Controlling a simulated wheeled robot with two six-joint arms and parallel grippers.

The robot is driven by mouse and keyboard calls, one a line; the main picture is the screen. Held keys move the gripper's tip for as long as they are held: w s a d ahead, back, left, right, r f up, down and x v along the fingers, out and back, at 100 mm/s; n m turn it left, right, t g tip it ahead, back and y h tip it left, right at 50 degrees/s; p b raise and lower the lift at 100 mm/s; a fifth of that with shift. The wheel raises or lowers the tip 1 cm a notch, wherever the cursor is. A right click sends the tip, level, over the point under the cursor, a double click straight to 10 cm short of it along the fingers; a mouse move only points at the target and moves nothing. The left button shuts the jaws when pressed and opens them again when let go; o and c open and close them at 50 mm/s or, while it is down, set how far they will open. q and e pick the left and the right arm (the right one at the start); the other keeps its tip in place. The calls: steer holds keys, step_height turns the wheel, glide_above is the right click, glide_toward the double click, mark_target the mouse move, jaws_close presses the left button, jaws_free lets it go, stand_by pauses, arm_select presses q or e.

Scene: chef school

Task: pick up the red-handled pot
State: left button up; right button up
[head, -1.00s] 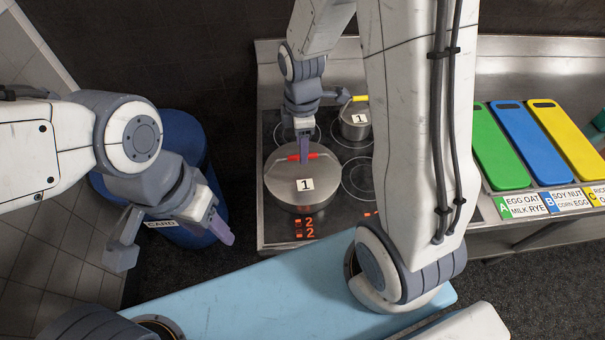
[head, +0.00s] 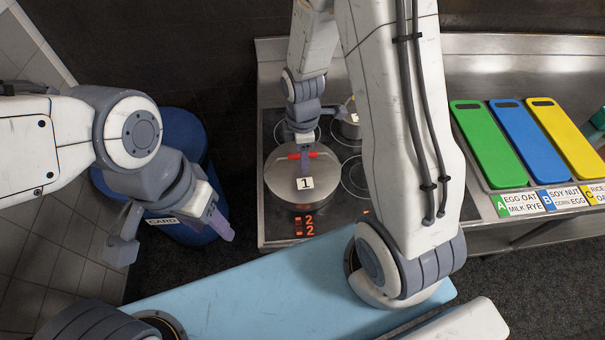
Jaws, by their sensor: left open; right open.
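The red-handled pot (head: 294,188) is a steel pot with a lid. It stands at the front left of the black cooktop (head: 345,207) and bears a white label reading "1". Its red handle (head: 287,156) shows on top, partly covered by my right gripper (head: 306,165). That gripper points down from behind, with a purple finger over the handle; I cannot tell whether it touches. My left gripper (head: 172,240) is open and empty, left of the cooktop, in front of the blue bin.
A second, smaller pot (head: 350,124) stands behind, partly hidden by my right arm. A blue bin (head: 182,133) labelled "CARD" stands left of the cooktop. Green (head: 490,145), blue (head: 530,140) and yellow (head: 566,138) boards lie on the steel counter at right.

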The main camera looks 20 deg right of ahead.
steer(key=shift+f, duration=0.1)
jaws_close()
stand_by(1.5)
